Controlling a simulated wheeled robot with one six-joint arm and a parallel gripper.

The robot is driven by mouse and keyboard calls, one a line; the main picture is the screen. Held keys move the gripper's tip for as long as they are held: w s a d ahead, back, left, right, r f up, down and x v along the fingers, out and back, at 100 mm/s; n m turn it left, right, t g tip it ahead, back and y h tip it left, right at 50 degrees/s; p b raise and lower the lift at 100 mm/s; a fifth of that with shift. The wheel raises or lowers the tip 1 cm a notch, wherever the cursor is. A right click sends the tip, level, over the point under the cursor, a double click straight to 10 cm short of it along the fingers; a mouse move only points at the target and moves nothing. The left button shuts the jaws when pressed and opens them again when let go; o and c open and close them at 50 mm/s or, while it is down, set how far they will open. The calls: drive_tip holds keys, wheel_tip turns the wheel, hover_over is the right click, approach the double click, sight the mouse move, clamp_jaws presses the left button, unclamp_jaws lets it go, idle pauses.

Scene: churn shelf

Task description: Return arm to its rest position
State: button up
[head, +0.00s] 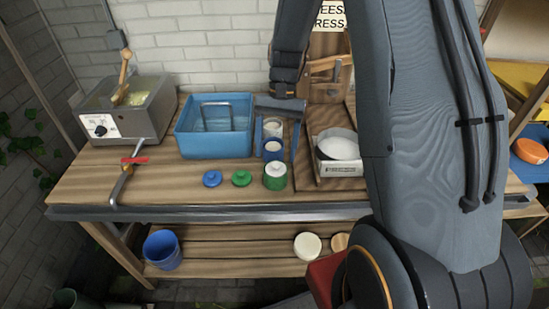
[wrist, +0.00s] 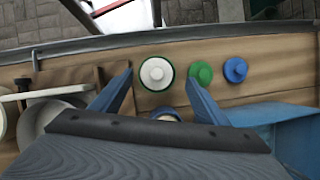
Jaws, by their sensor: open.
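My gripper (head: 276,156) is open, with its fingers pointing down over the middle of the wooden bench. Its two blue-grey fingers also show spread apart in the wrist view (wrist: 159,77). A blue jar (head: 273,151) shows between the fingers in the head view; in the wrist view it is mostly hidden behind my gripper. A green jar with a white top (head: 275,176) stands nearer the front edge. In the wrist view, this green jar (wrist: 156,73) appears just beyond the fingertips. I see nothing held.
A blue basin (head: 213,145) and a grey heater vat (head: 125,112) stand left. Green (head: 242,178) and blue (head: 212,179) lids lie near the front. A blue bucket (head: 162,250) is on the lower shelf.

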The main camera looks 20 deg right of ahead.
drive_tip(key=b+v, duration=0.1)
drive_tip(key=v, duration=0.3)
drive_tip(key=s+a+n+t+h+b, duration=0.2)
drive_tip(key=s+n+t, duration=0.3)
drive_tip(key=s, duration=0.7)
drive_tip(key=shift+f+n+b, duration=0.2)
drive_tip(key=shift+n+b, duration=0.15)
drive_tip(key=shift+n, duration=0.45)
